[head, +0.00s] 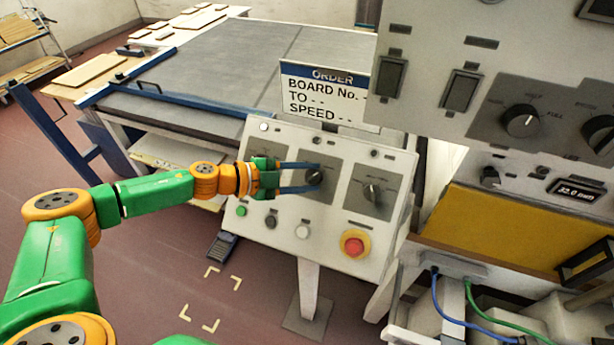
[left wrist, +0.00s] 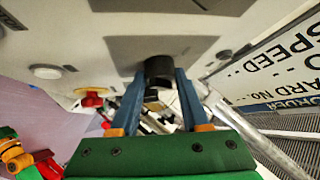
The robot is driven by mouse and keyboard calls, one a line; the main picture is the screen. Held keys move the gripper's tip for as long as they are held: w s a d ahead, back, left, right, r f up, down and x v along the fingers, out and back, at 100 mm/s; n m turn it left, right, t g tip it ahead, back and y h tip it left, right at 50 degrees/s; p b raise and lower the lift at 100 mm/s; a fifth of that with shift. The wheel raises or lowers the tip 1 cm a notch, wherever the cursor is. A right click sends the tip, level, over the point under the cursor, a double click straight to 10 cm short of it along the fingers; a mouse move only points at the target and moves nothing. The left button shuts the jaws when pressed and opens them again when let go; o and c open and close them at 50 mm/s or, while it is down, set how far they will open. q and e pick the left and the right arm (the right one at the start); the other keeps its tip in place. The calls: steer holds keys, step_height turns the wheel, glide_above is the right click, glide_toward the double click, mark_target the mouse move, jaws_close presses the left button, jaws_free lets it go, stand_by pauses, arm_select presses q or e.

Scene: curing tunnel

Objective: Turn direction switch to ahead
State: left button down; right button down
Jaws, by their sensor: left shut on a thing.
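The control panel (head: 266,223) stands tilted on a post and carries several dark plates with rotary knobs. My left gripper (head: 314,178) reaches in from the left and is shut on the middle black knob (head: 315,177). In the left wrist view the two blue fingers of my left gripper (left wrist: 160,84) lie on either side of this knob (left wrist: 159,69). Another rotary knob (head: 372,192) sits to its right on its own plate. The labels on the plates are too small to read, so I cannot tell which knob is the direction switch. My right gripper is not in view.
A red stop button (head: 354,244) on a yellow base sits low on the panel. An order sign (head: 327,95) stands behind its top edge. A large grey table (head: 225,70) lies behind. A tall switch cabinet (head: 430,55) is close on the right.

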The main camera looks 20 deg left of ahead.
arm_select(q)
steer(key=shift+r+m, duration=0.1)
steer(key=shift+m, duration=0.2)
steer(key=shift+c, duration=2)
jaws_free()
steer(key=shift+d, duration=0.1)
steer(key=v, duration=0.7)
steer(key=shift+b, duration=0.45)
steer(key=shift+w, duration=0.15)
